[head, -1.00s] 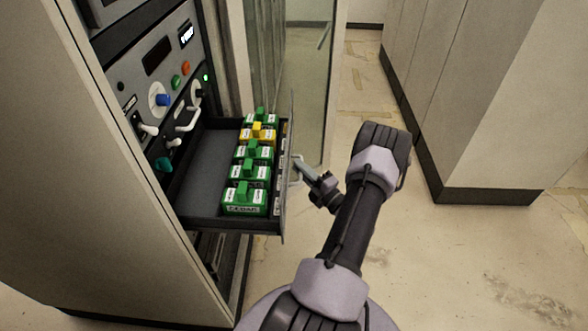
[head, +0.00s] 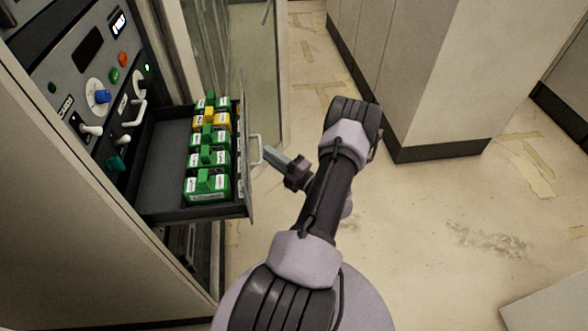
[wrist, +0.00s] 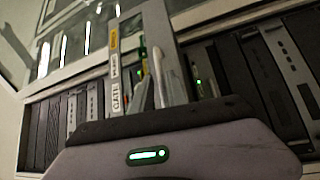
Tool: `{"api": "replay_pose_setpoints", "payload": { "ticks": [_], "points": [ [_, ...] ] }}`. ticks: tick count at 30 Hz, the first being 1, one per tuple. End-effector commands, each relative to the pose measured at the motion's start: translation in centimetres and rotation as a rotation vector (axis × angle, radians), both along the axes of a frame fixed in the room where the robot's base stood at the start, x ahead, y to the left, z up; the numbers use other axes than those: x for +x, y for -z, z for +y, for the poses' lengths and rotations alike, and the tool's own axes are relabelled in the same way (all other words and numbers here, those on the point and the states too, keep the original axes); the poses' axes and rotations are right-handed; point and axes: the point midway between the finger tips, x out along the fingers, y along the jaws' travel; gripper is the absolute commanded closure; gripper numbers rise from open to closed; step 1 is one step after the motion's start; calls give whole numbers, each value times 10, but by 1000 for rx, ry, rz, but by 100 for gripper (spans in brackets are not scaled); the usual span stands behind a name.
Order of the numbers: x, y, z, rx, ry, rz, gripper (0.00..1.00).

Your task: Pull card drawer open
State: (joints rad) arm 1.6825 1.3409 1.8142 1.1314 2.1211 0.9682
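The card drawer (head: 163,160) is pulled out of the cabinet, and its inside shows. Its front panel (head: 246,190) faces right and carries a pale bow handle (head: 256,151). In the wrist view, a labelled strip (wrist: 115,75) appears close beyond my gripper. My gripper (head: 268,154) is just right of the handle in the head view, with its grey fingertips close to it; I cannot tell whether they touch. In the wrist view my gripper (wrist: 160,85) shows its fingers close together, but their opening is unclear.
Several green blocks and a yellow one (head: 222,121) stand in a row inside the drawer. The cabinet's control panel (head: 95,75) has knobs and switches. A glass door (head: 235,70) stands behind the drawer. Pale cabinets (head: 430,80) stand right, with open floor (head: 420,220) before them.

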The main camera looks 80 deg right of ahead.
Motion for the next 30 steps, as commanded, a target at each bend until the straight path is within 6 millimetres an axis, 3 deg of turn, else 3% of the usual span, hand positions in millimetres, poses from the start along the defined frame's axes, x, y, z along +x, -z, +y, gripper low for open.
{"api": "replay_pose_setpoints", "payload": {
  "ticks": [9, 13, 18, 30],
  "points": [
    [-84, 11, 35, 0, 6, -1, 81],
    [-107, 15, 45, -1, 3, 0, 81],
    [-117, 17, 50, -1, -1, -1, 81],
    [-117, 18, 50, -1, -1, 0, 81]
  ]
}}
